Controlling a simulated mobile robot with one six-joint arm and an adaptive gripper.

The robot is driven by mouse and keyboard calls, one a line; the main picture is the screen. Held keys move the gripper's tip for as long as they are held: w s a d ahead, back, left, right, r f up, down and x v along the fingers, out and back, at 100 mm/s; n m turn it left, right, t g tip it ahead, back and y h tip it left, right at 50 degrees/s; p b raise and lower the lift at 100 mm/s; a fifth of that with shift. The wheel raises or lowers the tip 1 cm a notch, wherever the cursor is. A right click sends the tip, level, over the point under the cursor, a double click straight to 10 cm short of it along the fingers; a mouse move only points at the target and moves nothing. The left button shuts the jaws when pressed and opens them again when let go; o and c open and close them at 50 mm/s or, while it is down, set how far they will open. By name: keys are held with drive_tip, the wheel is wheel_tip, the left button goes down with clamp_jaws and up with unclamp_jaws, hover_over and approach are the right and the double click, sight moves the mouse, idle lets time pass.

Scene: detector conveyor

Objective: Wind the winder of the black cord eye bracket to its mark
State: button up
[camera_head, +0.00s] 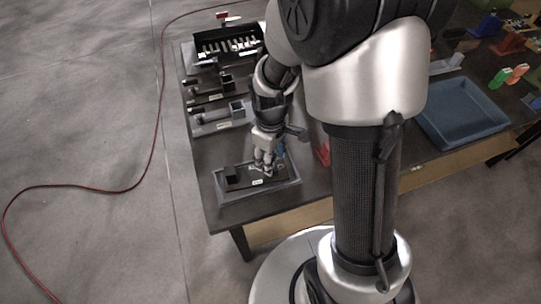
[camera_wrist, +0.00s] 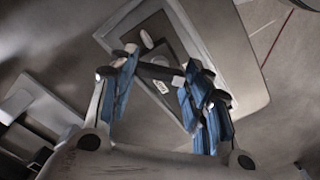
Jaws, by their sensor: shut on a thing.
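The black cord eye bracket (camera_head: 232,173) sits in a grey tray (camera_head: 262,197) at the table's near left corner. In the wrist view, its dark plate (camera_wrist: 178,52) carries a white label (camera_wrist: 162,87) and a pale oval piece (camera_wrist: 147,38). My gripper (camera_head: 263,167) reaches down over the tray. In the wrist view, my gripper (camera_wrist: 158,69) has blue-padded fingers on both sides of a short dark bar (camera_wrist: 158,72), which looks like the winder, and is shut on it. I cannot make out the mark, and the fingers hide the bar's ends.
Two similar grey fixtures (camera_head: 220,118) stand behind the tray along the table's left side. A black bin (camera_head: 228,60) with several pale parts is farther back. A blue tray (camera_head: 465,112) lies at the right. A red cable (camera_head: 85,187) runs across the floor.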

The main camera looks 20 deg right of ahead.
drive_tip(key=m+p, duration=0.1)
drive_tip(key=m, duration=0.3)
drive_tip(key=m+p, duration=0.1)
drive_tip(key=m, duration=0.3)
drive_tip(key=shift+m, duration=0.3)
idle(0.6)
drive_tip(key=o, duration=1.1)
drive_tip(key=shift+c, duration=0.2)
drive_tip(key=shift+r, duration=0.1)
wheel_tip(320, 180, up, 12)
